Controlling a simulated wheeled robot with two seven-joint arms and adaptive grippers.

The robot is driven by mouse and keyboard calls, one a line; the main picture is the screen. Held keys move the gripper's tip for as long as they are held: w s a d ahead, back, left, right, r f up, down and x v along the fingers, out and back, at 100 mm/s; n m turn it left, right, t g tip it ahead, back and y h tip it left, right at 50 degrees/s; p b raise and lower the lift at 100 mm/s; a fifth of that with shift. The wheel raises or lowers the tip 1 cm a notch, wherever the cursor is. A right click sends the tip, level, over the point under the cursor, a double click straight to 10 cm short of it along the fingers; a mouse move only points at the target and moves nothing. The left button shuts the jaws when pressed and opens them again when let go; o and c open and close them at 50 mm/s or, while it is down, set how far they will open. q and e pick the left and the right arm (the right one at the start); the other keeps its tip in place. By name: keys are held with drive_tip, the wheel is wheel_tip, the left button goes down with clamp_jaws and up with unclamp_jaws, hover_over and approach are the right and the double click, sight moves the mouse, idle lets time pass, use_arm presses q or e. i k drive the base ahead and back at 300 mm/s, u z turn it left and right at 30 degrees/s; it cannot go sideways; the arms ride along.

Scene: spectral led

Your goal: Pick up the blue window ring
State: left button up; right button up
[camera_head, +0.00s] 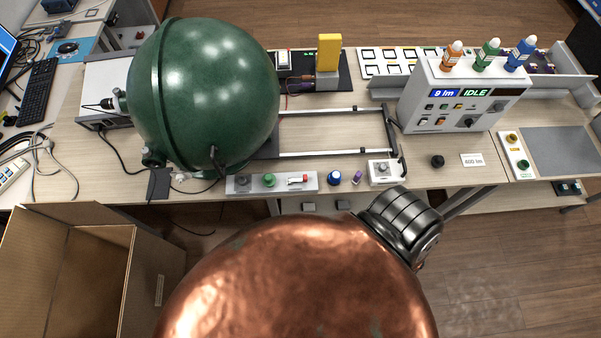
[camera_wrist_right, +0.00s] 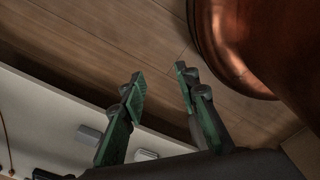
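The blue window ring (camera_head: 334,177) lies near the front edge of the bench, between a grey strip and a small white box. It looks like a small round blue piece with a darker middle. My right gripper shows in the right wrist view (camera_wrist_right: 160,73), with its two green-padded fingers spread apart and nothing between them. The ring is not seen in that view. My dark right arm link (camera_head: 400,222) is in front of the bench, to the right of the ring; the fingers are hidden in the head view. My left gripper is not in view.
A purple piece (camera_head: 357,177) lies just right of the ring. The grey strip (camera_head: 272,182) carries a green knob and a red-and-white piece. The white box (camera_head: 384,172) has a dial. A big green sphere (camera_head: 205,95) fills the bench's left part. An open cardboard box (camera_head: 80,270) stands lower left.

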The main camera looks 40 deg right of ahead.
sight(336, 177)
drive_tip(key=u, duration=0.85)
drive_tip(key=k, duration=0.75)
drive_tip(key=z, duration=0.85)
